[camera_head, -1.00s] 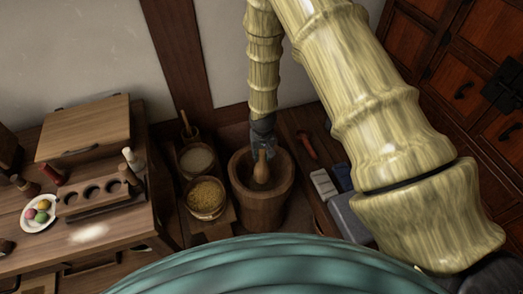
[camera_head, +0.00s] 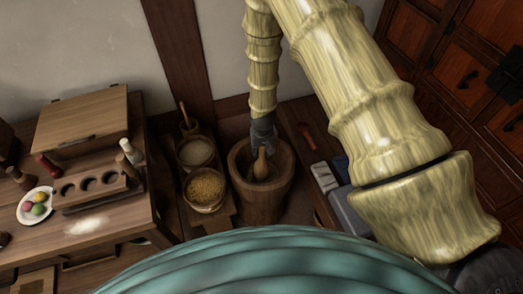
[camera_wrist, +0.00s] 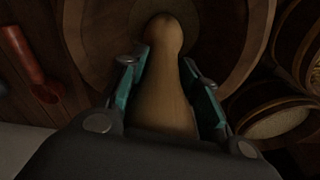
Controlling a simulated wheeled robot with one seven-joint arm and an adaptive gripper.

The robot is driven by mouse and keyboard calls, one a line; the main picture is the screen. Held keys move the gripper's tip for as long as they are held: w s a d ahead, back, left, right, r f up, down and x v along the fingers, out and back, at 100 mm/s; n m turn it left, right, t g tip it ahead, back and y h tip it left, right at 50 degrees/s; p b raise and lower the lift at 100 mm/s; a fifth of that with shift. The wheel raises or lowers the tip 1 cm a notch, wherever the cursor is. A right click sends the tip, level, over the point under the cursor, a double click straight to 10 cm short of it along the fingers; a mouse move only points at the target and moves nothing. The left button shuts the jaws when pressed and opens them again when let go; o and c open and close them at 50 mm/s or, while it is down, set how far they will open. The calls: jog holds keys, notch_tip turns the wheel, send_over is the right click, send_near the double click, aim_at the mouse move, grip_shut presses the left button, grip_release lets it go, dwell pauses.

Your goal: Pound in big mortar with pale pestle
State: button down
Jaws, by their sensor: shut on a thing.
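The big mortar (camera_head: 276,198) is a round brown wooden tub standing on the floor against the back wall. My dark gripper (camera_head: 261,149) is over its open mouth. It is shut on the pale pestle (camera_head: 260,166), a light wooden club with a rounded end. In the wrist view the pestle (camera_wrist: 163,92) lies between the two teal-sided fingers of my gripper (camera_wrist: 166,66), its rounded end toward the mortar's hollow. The mortar's rim (camera_wrist: 236,50) curves around it there. I cannot tell whether the pestle touches the mortar's bottom.
A grain tub (camera_head: 205,206) and a tub of pale contents (camera_head: 196,152) stand left of the mortar. Further left is a wooden table (camera_head: 32,238) with a plate (camera_head: 27,217) and bottles. Right of the mortar lie a red-handled tool (camera_head: 306,136) and grey blocks (camera_head: 324,177).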

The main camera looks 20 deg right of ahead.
notch_tip(320, 180, up, 8)
jog(key=p, duration=0.4)
jog(key=shift+f+p, duration=0.1)
jog(key=shift+p, duration=0.25)
notch_tip(320, 180, up, 9)
jog(key=p, duration=0.6)
jog(key=s+a+r+n, duration=0.1)
jog(key=s+r, duration=0.6)
jog(key=r, duration=0.2)
jog(key=shift+s+a+n, duration=0.15)
jog(key=shift+a+n, duration=0.2)
jog(key=shift+n, duration=0.05)
jog(key=shift+d+f, duration=0.1)
